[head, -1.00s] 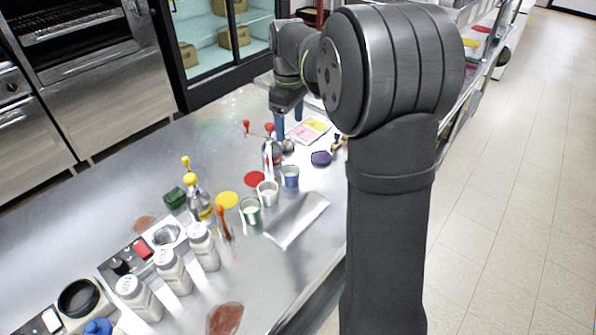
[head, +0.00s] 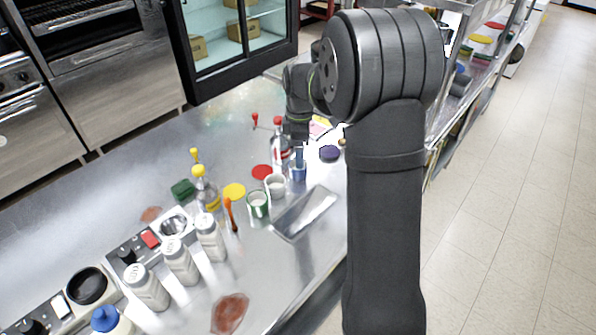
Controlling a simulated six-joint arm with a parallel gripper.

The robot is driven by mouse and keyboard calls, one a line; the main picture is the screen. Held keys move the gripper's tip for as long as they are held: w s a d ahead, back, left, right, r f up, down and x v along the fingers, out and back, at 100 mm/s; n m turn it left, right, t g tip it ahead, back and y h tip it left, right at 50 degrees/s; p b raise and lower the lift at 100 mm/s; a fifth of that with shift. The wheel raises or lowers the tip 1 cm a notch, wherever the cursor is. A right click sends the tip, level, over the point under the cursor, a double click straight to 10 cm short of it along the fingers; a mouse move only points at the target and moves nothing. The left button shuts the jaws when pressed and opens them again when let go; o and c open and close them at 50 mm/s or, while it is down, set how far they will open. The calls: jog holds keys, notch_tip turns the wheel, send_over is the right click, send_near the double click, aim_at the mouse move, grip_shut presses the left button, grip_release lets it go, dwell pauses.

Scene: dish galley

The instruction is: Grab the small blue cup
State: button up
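The small blue cup (head: 297,175) stands on the steel counter, behind and right of a white cup (head: 276,186). My gripper (head: 299,160) points down right at the blue cup. One blue finger shows at the cup's rim, seemingly at or inside its mouth; the other finger is not clearly seen. I cannot tell whether the fingers touch the cup or how far apart they are.
A green cup (head: 257,204), a red-capped bottle (head: 280,150) and a yellow-capped bottle (head: 206,190) stand close by. A steel tray (head: 305,213) lies in front. Several white shakers (head: 180,260) stand front left. A dark purple item (head: 330,153) lies to the right.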

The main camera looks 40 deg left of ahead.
jog(key=shift+s+a+f, duration=0.1)
jog(key=shift+a+f, duration=0.05)
jog(key=shift+f, duration=1.5)
jog(key=shift+a+f, duration=0.1)
jog(key=shift+f, duration=1.55)
jog(key=c, duration=1.1)
jog(key=shift+r, duration=0.1)
